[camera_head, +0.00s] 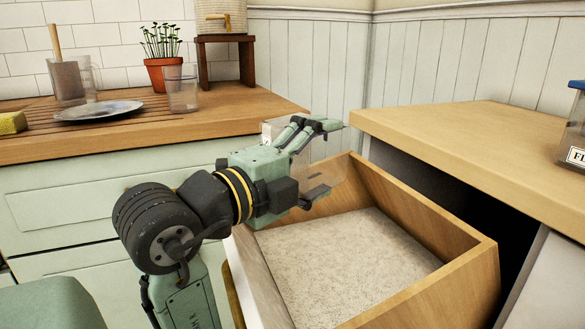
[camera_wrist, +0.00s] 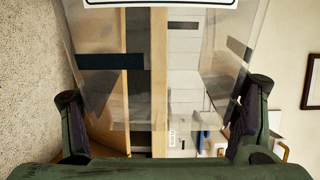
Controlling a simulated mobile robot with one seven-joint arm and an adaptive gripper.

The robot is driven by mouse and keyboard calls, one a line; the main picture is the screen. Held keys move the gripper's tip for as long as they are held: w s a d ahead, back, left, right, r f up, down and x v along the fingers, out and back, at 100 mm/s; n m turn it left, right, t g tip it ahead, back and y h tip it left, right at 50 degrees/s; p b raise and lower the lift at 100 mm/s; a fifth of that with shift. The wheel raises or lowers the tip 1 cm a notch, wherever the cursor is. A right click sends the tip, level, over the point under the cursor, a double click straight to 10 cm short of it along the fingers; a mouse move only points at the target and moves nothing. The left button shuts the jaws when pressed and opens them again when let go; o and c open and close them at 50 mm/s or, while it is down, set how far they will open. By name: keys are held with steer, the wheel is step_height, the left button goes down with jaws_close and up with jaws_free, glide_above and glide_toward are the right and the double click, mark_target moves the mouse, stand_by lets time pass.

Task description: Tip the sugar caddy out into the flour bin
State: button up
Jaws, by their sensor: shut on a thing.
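The sugar caddy (camera_head: 335,172) is a clear, see-through box with a white label, held on its side over the back left of the bin. In the wrist view the caddy (camera_wrist: 160,60) lies between the fingers, its label edge at the top; I see no sugar in it. My gripper (camera_head: 322,160) is shut on the caddy, one finger above and one below; both fingers also show in the wrist view (camera_wrist: 165,110). The flour bin (camera_head: 445,285) is an open wooden pull-out drawer with a pale, grainy layer inside. I see no stream falling.
A light wooden counter (camera_head: 470,135) stands right of the bin, with a blue-lidded jar (camera_head: 575,140) labelled "FL" at its edge. The left counter (camera_head: 215,118) holds a plate (camera_head: 98,110), a glass (camera_head: 182,92), a potted plant (camera_head: 166,72) and a sponge (camera_head: 12,123).

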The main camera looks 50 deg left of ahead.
steer(key=shift+d+m+b, duration=0.3)
steer(key=shift+m+b, duration=0.35)
steer(key=shift+m, duration=0.15)
stand_by(0.4)
steer(key=shift+d+r+m+b, duration=0.1)
steer(key=shift+d+m+b, duration=0.1)
steer(key=shift+m+b, duration=0.15)
steer(key=shift+d+m+b, duration=0.15)
steer(key=shift+m+b, duration=0.2)
steer(key=shift+m, duration=0.1)
stand_by(0.3)
step_height(320, 180, up, 5)
steer(key=n+p, duration=1.1)
steer(key=n, duration=0.2)
